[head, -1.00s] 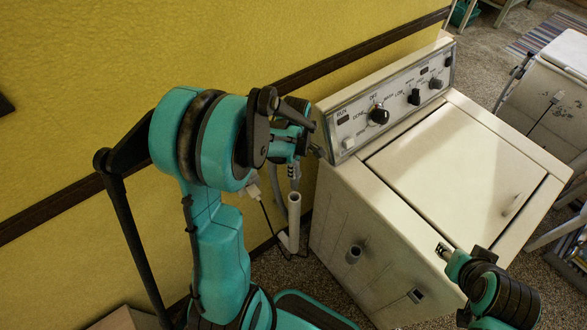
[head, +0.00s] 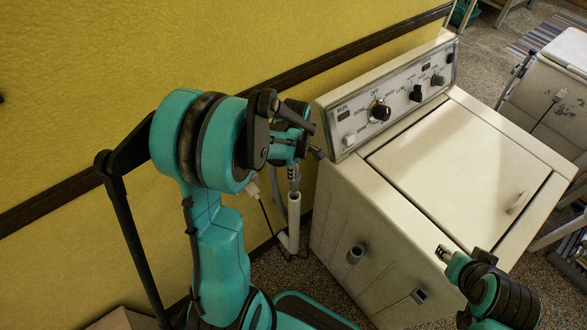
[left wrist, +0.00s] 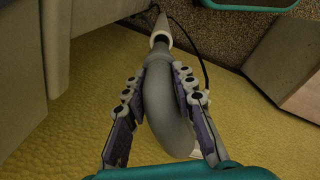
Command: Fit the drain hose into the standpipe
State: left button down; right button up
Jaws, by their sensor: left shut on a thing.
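The grey drain hose (left wrist: 170,110) bends in a loop between the fingers of my left gripper (left wrist: 159,80), which is shut on it. The white standpipe (head: 294,218) stands upright by the yellow wall, left of the washer. It also shows in the left wrist view (left wrist: 161,28). The hose end (head: 293,184) meets the pipe mouth from above, in line with it, and looks to be in the mouth; how deep is hidden. My left arm hides part of the grip in the head view. My right gripper (head: 445,251) is over the washer's front edge, away from the hose; its jaw opening is unclear.
The cream washer (head: 350,215) with its knobbed control panel (head: 385,100) stands right of the standpipe. A grey stub (head: 355,254) sticks out of its side. A dark cord (head: 266,218) hangs by the wall behind the pipe. Another machine (head: 553,95) stands at far right.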

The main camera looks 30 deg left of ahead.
aim_at(294, 190)
pick_arm(q)
jog(key=shift+f+b, duration=1.4)
jog(key=shift+f, duration=0.4)
jog(key=shift+f+b, duration=0.35)
jog(key=shift+b, duration=0.05)
jog(key=shift+f+b, duration=0.3)
jog(key=shift+f+b, duration=3.1)
jog(key=shift+f, duration=0.45)
dwell(2.0)
